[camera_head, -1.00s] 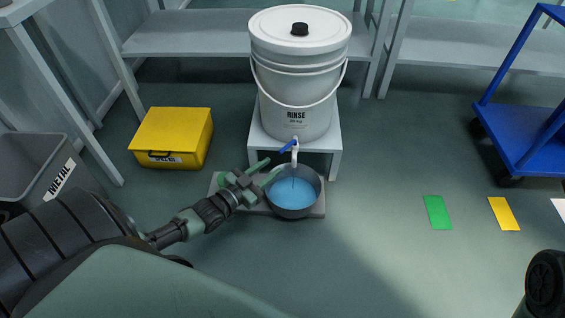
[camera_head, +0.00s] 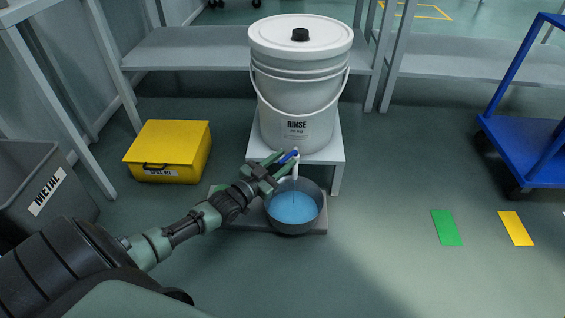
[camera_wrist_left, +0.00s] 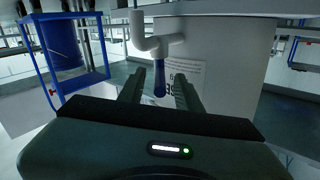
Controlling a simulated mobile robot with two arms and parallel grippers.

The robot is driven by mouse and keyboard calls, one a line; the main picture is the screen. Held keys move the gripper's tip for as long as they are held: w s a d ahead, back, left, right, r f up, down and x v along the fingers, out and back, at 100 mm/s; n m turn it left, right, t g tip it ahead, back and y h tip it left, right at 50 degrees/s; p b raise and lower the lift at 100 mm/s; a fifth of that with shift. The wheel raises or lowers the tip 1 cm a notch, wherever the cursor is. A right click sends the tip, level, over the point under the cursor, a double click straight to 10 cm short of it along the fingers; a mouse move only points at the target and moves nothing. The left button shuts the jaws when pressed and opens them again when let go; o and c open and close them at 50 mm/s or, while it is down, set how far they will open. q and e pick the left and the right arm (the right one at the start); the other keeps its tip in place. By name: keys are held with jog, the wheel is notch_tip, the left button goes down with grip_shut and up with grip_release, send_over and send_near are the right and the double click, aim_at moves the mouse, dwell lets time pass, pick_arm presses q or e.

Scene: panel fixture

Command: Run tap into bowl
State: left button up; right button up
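The white RINSE bucket (camera_head: 299,95) stands on a low grey stand (camera_head: 334,150). Its white tap (camera_head: 296,169) has a blue lever (camera_head: 289,157) and points down over a dark round bowl (camera_head: 297,228). The bowl holds blue liquid (camera_head: 292,206); I cannot tell whether a stream falls into it. My left gripper (camera_head: 278,165) is at the lever, left of the spout. In the left wrist view the blue lever (camera_wrist_left: 160,79) lies between my two open fingers (camera_wrist_left: 160,90), with gaps on both sides. The white tap (camera_wrist_left: 156,44) shows beyond. My right gripper is out of view.
The bowl sits on a flat grey slab (camera_head: 318,225). A yellow spill kit box (camera_head: 168,150) and a grey METAL bin (camera_head: 45,185) are at left. A blue cart (camera_head: 530,150) stands at right. Green (camera_head: 446,227) and yellow (camera_head: 516,228) floor patches lie in open floor.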

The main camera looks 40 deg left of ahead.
pick_arm(q)
grip_shut()
dwell(1.4)
